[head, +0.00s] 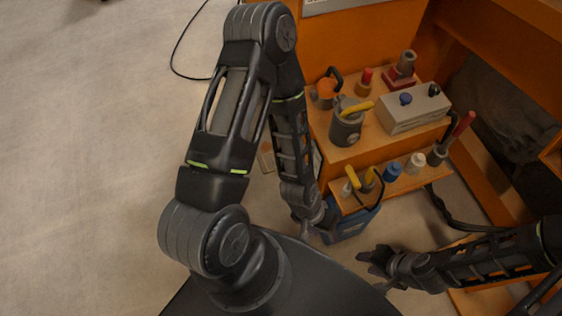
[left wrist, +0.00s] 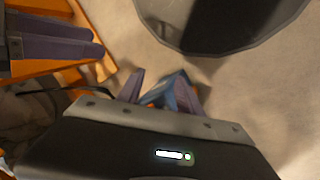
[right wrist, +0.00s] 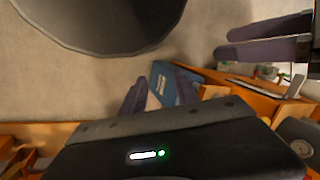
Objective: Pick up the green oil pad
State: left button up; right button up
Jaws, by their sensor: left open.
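I cannot make out a green oil pad in any view. A blue box or bin (head: 350,226) stands on the floor at the front of the orange bench, and it shows between and beyond the fingers in the left wrist view (left wrist: 180,92) and the right wrist view (right wrist: 172,86). My left gripper (head: 308,226) is open beside the left edge of the blue box; its fingers (left wrist: 162,92) are apart and hold nothing I can see. My right gripper (head: 370,260) is in front of the box, to its right; its fingers (right wrist: 158,94) look apart and empty.
The orange bench (head: 362,155) carries grey, orange and red fittings, a grey box (head: 414,108) with knobs, and a lower shelf with blue and white pieces. A black cable (head: 452,215) hangs at the right. Open floor (head: 90,170) lies to the left.

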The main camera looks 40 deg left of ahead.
pick_arm(q)
jog(key=shift+o, duration=0.8)
jog(key=w+a+f+n+t+b, duration=0.1)
jog(key=w+a+f+b, duration=0.3)
jog(key=w+f+b, duration=0.2)
notch_tip(320, 180, down, 4)
jog(key=shift+w+r+n+y+b, duration=0.25)
jog(key=shift+w+n+y+b, duration=0.15)
jog(key=shift+b, duration=0.6)
jog(key=w+a+f+n+y+b, duration=0.2)
jog(key=w+a+f+n+b, duration=0.1)
jog(key=a+f+b, duration=0.7)
jog(key=w+a+f+n+t+y+b, duration=0.1)
jog(key=w+a+f+n+y+b, duration=0.1)
jog(key=w+a+f+b, duration=0.4)
jog(key=a+f+n+b, duration=0.1)
jog(key=a+f+b, duration=0.3)
jog(key=a, duration=0.6)
notch_tip(320, 180, down, 2)
jog(key=shift+w+a+n+y+b, duration=0.3)
jog(key=shift+a+n+b, duration=0.05)
jog(key=shift+n, duration=0.05)
pick_arm(e)
notch_tip(320, 180, down, 29)
jog(key=w+d, duration=0.2)
